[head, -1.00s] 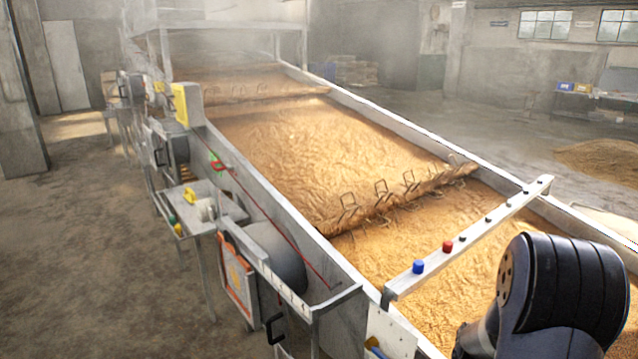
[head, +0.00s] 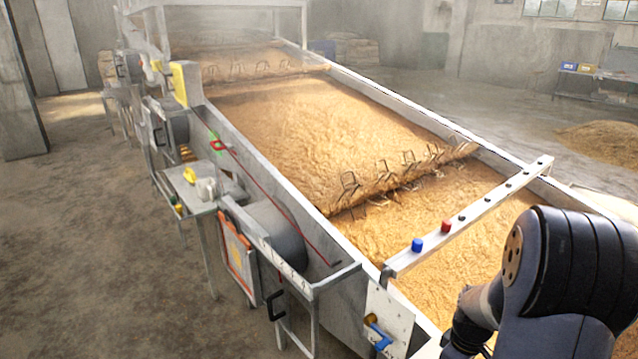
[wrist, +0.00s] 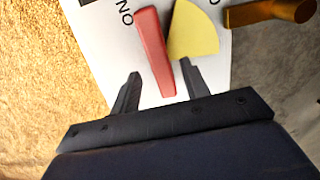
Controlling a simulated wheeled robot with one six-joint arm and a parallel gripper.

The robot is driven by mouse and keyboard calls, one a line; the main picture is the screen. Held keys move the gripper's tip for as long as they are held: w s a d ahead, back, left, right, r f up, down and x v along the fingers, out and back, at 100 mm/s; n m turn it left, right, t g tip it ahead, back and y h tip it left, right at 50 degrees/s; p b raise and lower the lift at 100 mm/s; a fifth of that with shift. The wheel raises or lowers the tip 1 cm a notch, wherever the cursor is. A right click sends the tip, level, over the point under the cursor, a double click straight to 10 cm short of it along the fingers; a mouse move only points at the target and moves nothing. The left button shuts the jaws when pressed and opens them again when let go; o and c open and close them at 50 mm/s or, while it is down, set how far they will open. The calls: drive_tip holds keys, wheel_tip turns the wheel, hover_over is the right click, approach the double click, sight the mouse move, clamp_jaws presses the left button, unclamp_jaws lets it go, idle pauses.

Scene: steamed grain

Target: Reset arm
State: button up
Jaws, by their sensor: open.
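My gripper (wrist: 160,70) shows in the wrist view with its two dark fingers apart. A red bar (wrist: 152,45) lies in the gap between the fingers as seen there, with a yellow wedge (wrist: 193,35) beside it. Both are over a white panel (wrist: 95,22) with dark lettering; whether the fingers touch anything cannot be told. In the head view, part of my arm fills the lower right, and the gripper is not visible. A white panel (head: 398,308) with a blue lever (head: 380,338) stands at the trough's near end, left of my arm.
A long metal trough (head: 400,115) of golden grain runs away from me. A white bar (head: 505,200) with blue and red knobs crosses it near my arm. A copper-coloured cylinder (wrist: 270,12) is at the wrist view's upper right. Open floor (head: 90,260) lies left.

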wheel_tip(320, 180, down, 4)
drive_tip(key=shift+r, duration=0.15)
drive_tip(key=m, duration=0.4)
drive_tip(key=m+p, duration=0.1)
drive_tip(key=m, duration=0.1)
drive_tip(key=shift+s+a+m, duration=0.15)
drive_tip(key=shift+a+m, duration=0.1)
drive_tip(key=shift+m, duration=0.05)
